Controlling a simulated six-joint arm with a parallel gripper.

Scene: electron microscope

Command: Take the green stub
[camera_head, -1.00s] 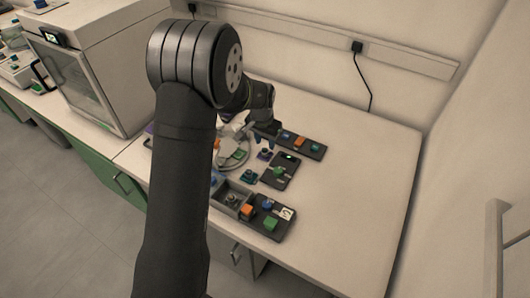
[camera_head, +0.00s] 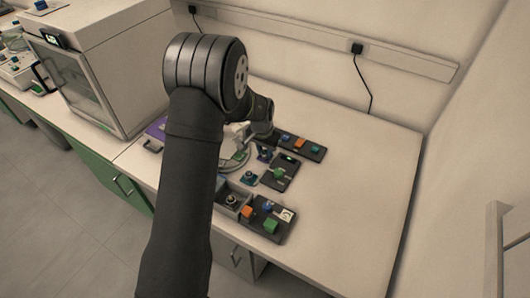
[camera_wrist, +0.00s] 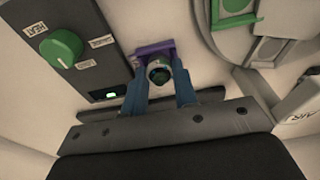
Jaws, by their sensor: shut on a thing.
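The green stub (camera_wrist: 159,72) shows in the wrist view as a small round piece, dark with a greenish tint, between the blue fingers. It is at a purple holder (camera_wrist: 153,49), and I cannot tell whether it is seated or lifted. My gripper (camera_wrist: 159,80) is shut on the stub, one finger on each side. In the head view my gripper (camera_head: 264,154) is low over the bench, left of the black control box, and the stub is hidden there.
A black control box with a green knob (camera_wrist: 61,49) lies close left in the wrist view. A pale round device (camera_wrist: 238,22) is at the right. In the head view, black button panels (camera_head: 300,146) stand behind and in front (camera_head: 268,217). The bench's right side is clear.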

